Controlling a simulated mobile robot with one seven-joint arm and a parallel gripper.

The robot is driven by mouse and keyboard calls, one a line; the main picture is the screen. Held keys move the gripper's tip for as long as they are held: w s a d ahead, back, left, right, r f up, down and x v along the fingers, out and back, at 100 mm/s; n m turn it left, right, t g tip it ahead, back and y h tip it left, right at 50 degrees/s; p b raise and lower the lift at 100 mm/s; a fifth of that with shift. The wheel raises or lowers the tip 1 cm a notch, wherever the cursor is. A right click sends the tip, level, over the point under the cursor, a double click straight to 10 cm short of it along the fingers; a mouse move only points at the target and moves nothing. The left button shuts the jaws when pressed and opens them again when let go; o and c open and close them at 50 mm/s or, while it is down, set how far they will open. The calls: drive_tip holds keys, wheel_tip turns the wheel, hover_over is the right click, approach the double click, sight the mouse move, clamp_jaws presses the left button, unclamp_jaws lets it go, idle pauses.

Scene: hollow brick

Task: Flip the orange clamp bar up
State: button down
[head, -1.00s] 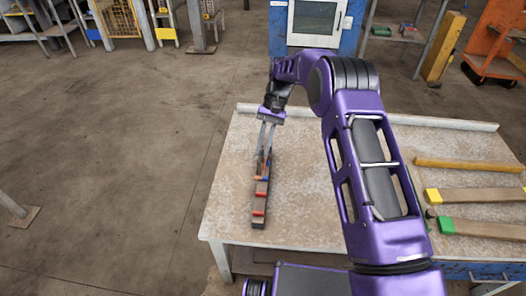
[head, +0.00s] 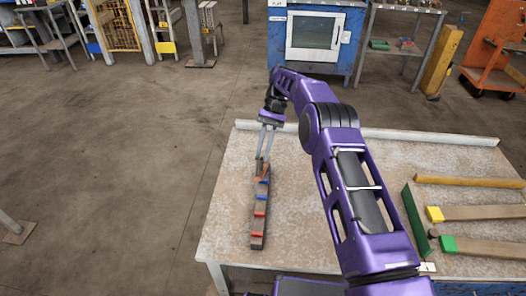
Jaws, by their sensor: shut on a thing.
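A narrow dark strip-shaped fixture (head: 260,222) lies lengthwise on the left part of the table. Several small orange-red and blue bars cross it. An orange piece (head: 264,180), likely the clamp bar, shows at its far end. My gripper (head: 262,166) reaches down from above at that far end, its long grey fingers close together. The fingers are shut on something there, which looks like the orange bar. The fingertips partly hide the spot, and the bar's tilt is too small to tell.
The speckled table (head: 300,215) is clear around the fixture. A green upright board (head: 416,222) stands right of my arm. A yellow bar (head: 468,181) and wooden bars with yellow and green ends lie on the right. A blue cabinet (head: 315,38) stands behind the table.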

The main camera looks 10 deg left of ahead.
drive_tip(key=c, duration=0.9)
unclamp_jaws()
wheel_tip(320, 180, up, 10)
drive_tip(key=shift+r, duration=0.1)
